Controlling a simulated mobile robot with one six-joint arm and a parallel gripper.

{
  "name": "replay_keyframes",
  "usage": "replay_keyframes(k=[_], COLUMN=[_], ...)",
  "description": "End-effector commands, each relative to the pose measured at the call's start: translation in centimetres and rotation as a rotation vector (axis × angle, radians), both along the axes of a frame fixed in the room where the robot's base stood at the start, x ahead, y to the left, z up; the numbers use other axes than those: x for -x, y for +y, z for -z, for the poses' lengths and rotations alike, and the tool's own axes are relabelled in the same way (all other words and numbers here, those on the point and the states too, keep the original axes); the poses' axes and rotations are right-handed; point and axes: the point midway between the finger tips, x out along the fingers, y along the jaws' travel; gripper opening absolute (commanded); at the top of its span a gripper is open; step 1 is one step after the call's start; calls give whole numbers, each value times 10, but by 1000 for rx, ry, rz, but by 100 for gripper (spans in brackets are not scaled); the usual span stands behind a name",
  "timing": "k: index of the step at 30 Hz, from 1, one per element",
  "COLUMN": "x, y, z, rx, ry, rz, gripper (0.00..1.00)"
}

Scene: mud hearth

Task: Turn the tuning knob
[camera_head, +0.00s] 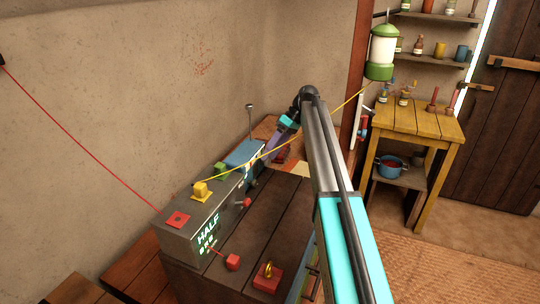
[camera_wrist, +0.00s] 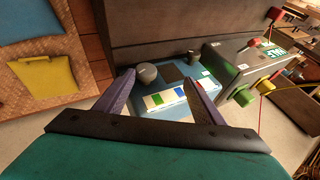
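A blue box (camera_wrist: 175,96), like a radio, lies ahead of my gripper (camera_wrist: 160,79) in the wrist view. A rounded grey piece (camera_wrist: 147,73) that looks like a knob is at its upper left, near the left fingertip. A smaller dark grey piece (camera_wrist: 193,57) is on its far side. A pale panel with green, blue and yellow patches faces me. My purple fingers are spread apart with nothing held between them; I cannot tell if either touches the box. In the head view the blue box (camera_head: 243,152) stands past the grey box, and my fingers are mostly hidden.
A grey box (camera_head: 197,225) lettered HALF, with yellow and green pieces on top, stands beside the blue box on a dark wooden top (camera_head: 262,225). Red (camera_head: 145,193) and yellow cords stretch nearby. A green-and-white lantern (camera_head: 382,52) hangs right. A yellow table (camera_head: 415,118) stands behind.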

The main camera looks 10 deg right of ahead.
Motion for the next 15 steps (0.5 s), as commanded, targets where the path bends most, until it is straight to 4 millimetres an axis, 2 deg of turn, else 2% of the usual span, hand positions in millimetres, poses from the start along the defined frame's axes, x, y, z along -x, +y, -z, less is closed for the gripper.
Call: replay_keyframes(k=[1, 4, 10, 13, 14, 15], x=[16, 26, 46, 56, 59, 63], y=[4, 5, 6, 6, 6, 5], z=[2, 1, -1, -3, -4, -5], rx=[-6, -6, -8, -9, -9, -9], ry=[21, 21, 21, 19, 18, 18], rz=[-14, -14, -15, -14, -14, -13], gripper=[48, 54, 82, 82, 71, 48])
